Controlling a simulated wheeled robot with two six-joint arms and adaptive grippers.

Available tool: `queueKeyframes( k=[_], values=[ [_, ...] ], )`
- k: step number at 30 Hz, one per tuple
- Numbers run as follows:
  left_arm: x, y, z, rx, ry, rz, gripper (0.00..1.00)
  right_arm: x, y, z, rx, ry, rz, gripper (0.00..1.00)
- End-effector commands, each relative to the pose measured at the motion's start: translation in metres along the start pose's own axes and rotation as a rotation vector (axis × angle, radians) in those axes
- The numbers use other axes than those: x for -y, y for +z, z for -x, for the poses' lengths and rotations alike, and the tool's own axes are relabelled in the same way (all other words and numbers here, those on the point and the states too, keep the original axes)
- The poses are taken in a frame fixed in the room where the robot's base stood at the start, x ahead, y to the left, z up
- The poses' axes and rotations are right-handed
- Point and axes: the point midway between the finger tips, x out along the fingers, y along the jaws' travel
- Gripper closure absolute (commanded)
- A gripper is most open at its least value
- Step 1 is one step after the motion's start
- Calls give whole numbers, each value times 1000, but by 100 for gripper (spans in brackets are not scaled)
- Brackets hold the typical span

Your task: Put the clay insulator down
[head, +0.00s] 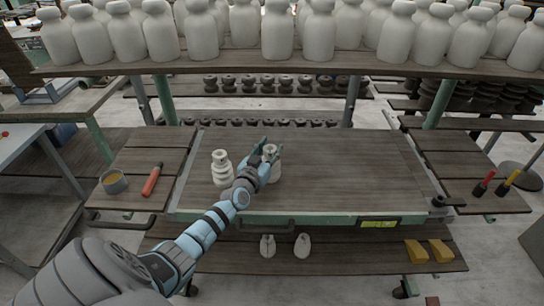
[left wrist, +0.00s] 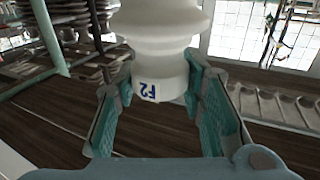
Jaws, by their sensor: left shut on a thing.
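A pale ribbed clay insulator (left wrist: 165,45) fills the top middle of the left wrist view, with blue lettering on its smooth end. My left gripper (left wrist: 155,95) is shut on that smooth end, one teal finger on each side. In the head view the held insulator (head: 271,149) shows partly behind my left gripper (head: 266,158), over the wooden bench top (head: 340,175). I cannot tell whether it touches the wood. A second pale insulator (head: 221,169) stands upright on the bench to the left of it. My right gripper is not in view.
A shelf of large white bottle-shaped pieces (head: 278,30) runs above the bench's far side. A round pot (head: 114,182) and a red-handled tool (head: 151,180) lie on the left side board. The bench top right of the gripper is clear.

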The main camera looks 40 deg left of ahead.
Motion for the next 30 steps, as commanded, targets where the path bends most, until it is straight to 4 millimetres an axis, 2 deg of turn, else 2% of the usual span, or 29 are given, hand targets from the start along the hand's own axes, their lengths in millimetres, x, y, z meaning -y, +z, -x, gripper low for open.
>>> queueKeyframes(
  k=[8, 9, 12, 23, 26, 30],
  values=[
    [0, 0, 0, 3, 0, 2, 100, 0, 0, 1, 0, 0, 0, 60],
    [0, 1, 1, 6, 0, 3, 57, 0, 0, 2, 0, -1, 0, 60],
    [0, 0, 1, 6, 0, 2, 44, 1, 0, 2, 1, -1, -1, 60],
    [0, -5, 1, 6, 1, 1, 44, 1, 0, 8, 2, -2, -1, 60],
    [0, -6, 16, 9, 1, 1, 44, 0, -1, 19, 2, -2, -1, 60],
    [0, -9, 50, 10, 2, 1, 44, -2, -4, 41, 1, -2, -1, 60]
  ],
)
